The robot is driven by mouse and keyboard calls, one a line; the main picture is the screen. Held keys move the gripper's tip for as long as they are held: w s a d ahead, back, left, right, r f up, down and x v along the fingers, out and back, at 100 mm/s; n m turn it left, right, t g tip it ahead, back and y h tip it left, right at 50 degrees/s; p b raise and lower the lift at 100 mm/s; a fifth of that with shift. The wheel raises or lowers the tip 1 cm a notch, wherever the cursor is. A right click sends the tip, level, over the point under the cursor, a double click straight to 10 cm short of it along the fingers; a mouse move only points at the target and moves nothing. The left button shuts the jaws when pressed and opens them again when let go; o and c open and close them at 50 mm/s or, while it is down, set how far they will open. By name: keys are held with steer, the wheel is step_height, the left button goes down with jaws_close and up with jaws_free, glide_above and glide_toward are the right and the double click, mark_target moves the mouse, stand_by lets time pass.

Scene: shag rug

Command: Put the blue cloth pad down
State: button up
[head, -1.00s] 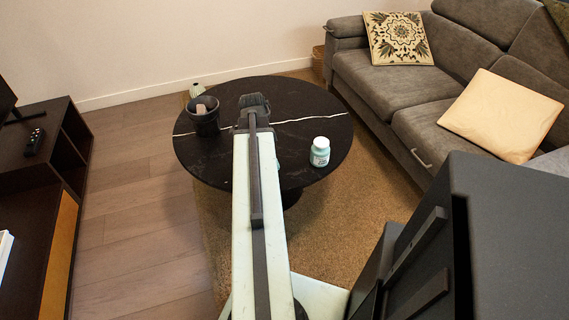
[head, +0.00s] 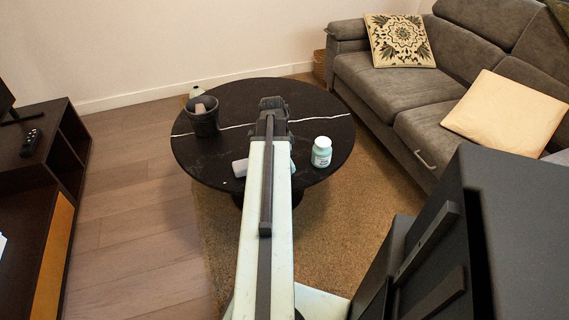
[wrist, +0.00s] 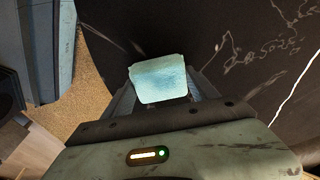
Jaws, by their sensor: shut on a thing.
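The blue cloth pad (wrist: 160,82) shows in the wrist view, pale blue and roughly square. It sits between the two fingers of my gripper (wrist: 163,90), which is shut on it. Behind it is the black round table (wrist: 225,45) with white veins, close to the table's curved edge. I cannot tell whether the pad touches the tabletop.
A dark pot (head: 203,118) with something in it stands at the table's left. A white-capped bottle (head: 321,152) stands at its right. A grey sofa (head: 385,95) is to the right and a dark cabinet (head: 45,160) to the left. The table's far middle looks clear.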

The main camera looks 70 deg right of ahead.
steer(key=shift+f, duration=0.4)
steer(key=o, duration=1.2)
steer(key=shift+r, duration=0.1)
step_height(320, 180, up, 12)
steer(key=w+a+p, duration=0.1)
steer(key=p, duration=1.1)
steer(key=shift+w+r, duration=0.2)
steer(key=shift+r, duration=0.05)
steer(key=shift+a, duration=0.1)
